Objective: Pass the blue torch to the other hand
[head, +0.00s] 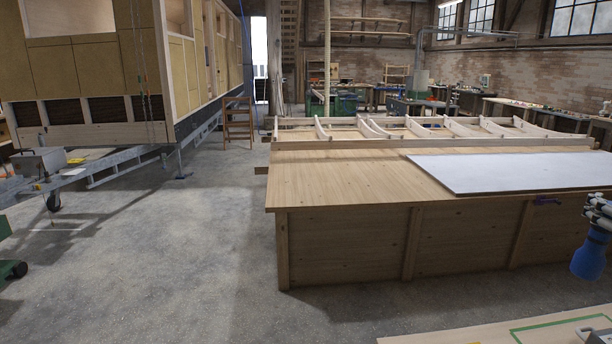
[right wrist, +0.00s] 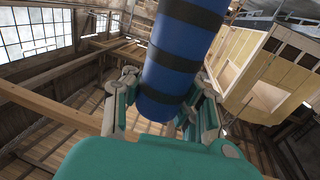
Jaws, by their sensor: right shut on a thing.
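The blue torch (head: 588,258) hangs at the right edge of the head view, its wide end pointing down. In the right wrist view the torch (right wrist: 182,50) is a blue cylinder with black bands, and it runs out of the top of the picture. My right gripper (head: 599,210) is shut on the torch, partly cut off by the edge of the head view. In the right wrist view its fingers (right wrist: 165,90) stand on either side of the torch. My left gripper is in neither view.
A large wooden workbench (head: 340,185) stands ahead, with a white board (head: 510,170) and a frame of wooden ribs on it. A light tabletop (head: 450,336) with a green outline lies at the lower right. A hut trailer (head: 90,70) stands left; floor between is clear.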

